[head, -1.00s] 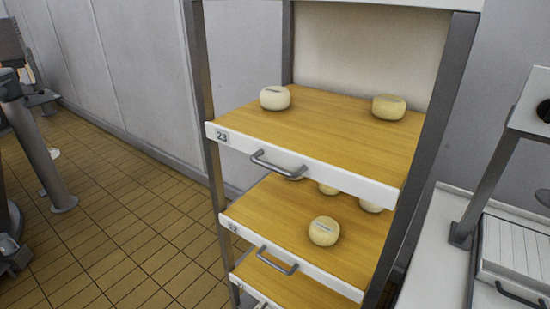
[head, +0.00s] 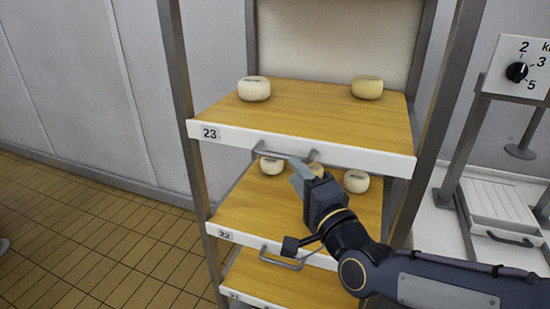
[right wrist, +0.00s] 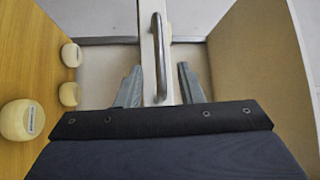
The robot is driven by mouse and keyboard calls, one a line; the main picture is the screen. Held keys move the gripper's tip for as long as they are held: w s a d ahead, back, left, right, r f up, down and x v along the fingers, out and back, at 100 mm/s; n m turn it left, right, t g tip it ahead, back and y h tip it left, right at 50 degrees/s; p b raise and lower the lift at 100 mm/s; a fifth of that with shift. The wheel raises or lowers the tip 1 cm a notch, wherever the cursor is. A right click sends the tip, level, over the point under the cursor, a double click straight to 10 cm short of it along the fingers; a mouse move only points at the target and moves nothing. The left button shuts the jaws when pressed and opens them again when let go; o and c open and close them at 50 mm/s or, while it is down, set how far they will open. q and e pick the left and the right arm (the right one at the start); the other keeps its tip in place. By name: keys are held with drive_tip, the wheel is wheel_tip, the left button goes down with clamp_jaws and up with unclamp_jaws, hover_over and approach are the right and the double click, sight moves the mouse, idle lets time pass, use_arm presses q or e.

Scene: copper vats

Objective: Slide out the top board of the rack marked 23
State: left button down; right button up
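The rack's top board (head: 310,113) is wooden with a white front edge marked 23 (head: 210,133). Two pale round cheeses (head: 254,89) (head: 367,88) stand on it. A grey bar handle (head: 268,153) is fixed to its front. My right gripper (head: 301,172) is at the right part of this handle. In the right wrist view, the handle (right wrist: 158,50) lies between the two parted fingers (right wrist: 160,85), with a gap on each side. I cannot tell how deep it sits between them. My left gripper is not in view.
Below is a board marked 22 (head: 240,212) with several cheeses, partly hidden by my right arm, and another board (head: 250,280) under it. Grey rack posts (head: 180,90) stand at both sides. A scale with a dial (head: 517,72) stands at the right.

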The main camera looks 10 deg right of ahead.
sight(284, 156)
drive_tip(key=p+x, duration=0.1)
drive_tip(key=x, duration=0.6)
drive_tip(key=shift+f, duration=0.1)
drive_tip(key=shift+s, duration=0.1)
clamp_jaws()
